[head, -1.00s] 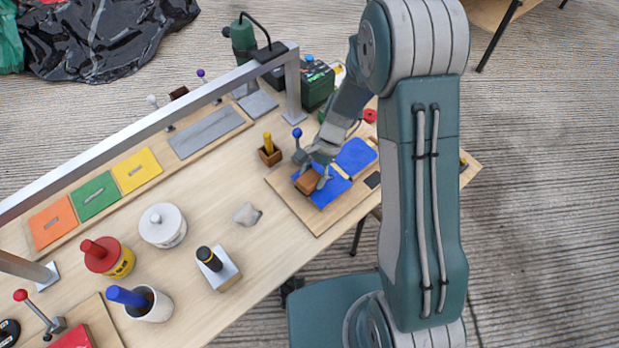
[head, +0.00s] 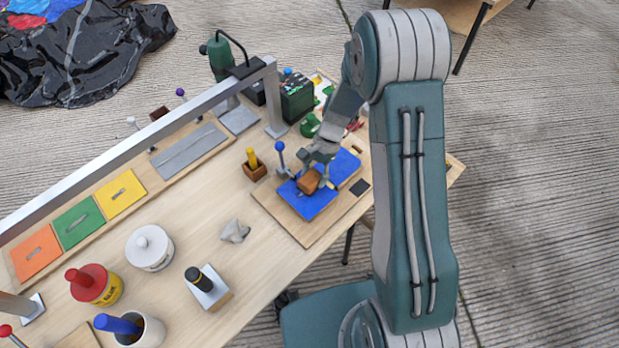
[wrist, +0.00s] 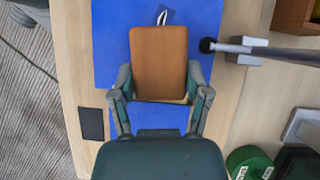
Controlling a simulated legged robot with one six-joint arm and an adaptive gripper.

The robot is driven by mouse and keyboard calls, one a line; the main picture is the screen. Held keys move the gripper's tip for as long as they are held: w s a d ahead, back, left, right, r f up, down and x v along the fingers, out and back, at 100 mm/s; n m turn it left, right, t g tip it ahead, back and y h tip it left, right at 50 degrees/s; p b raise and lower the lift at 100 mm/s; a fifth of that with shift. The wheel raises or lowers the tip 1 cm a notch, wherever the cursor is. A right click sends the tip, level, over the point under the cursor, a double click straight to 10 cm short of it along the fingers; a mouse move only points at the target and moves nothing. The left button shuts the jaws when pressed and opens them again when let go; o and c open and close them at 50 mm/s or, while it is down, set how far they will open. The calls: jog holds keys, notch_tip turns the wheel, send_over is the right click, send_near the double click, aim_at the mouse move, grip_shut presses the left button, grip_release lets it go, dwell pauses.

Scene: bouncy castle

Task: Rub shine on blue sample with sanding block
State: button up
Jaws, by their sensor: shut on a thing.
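The blue sample (head: 309,203) lies flat on a wooden board at the right end of the table; it also shows in the wrist view (wrist: 112,42). A second blue piece (head: 344,166) is just behind it. The sanding block (head: 309,181) is a brown block over the blue sample, and fills the middle of the wrist view (wrist: 159,62). My gripper (head: 318,178) is shut on its sides, with the fingers on its left and right in the wrist view (wrist: 160,90). I cannot tell if the block touches the sample.
A clamp with a blue-knobbed lever (head: 280,150) stands at the board's edge, close to the block. A small wooden holder (head: 255,171) stands left of it. A grey lump (head: 234,231) and a black-handled tool (head: 206,284) are nearer. A metal rail (head: 150,135) spans the table's back.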

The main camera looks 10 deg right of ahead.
aim_at(306, 181)
jog(key=shift+w+d+f, duration=0.15)
jog(key=shift+w+d, duration=0.35)
jog(key=shift+d, duration=0.25)
jog(key=shift+a, duration=0.15)
jog(key=shift+s+a+r, duration=0.25)
jog(key=shift+s+a, duration=0.5)
jog(key=shift+a, duration=0.15)
jog(key=shift+s+a+f, duration=0.1)
jog(key=shift+s+a, duration=0.2)
jog(key=shift+a, duration=0.25)
jog(key=shift+s+a, duration=0.3)
jog(key=shift+a, duration=0.2)
jog(key=shift+s+a+f, duration=0.1)
jog(key=shift+s+a, duration=0.5)
jog(key=shift+a, duration=0.15)
jog(key=shift+s+a+f, duration=0.1)
jog(key=shift+s+a, duration=0.45)
jog(key=shift+a, duration=0.2)
jog(key=shift+r, duration=3.1)
jog(key=shift+w+r, duration=0.1)
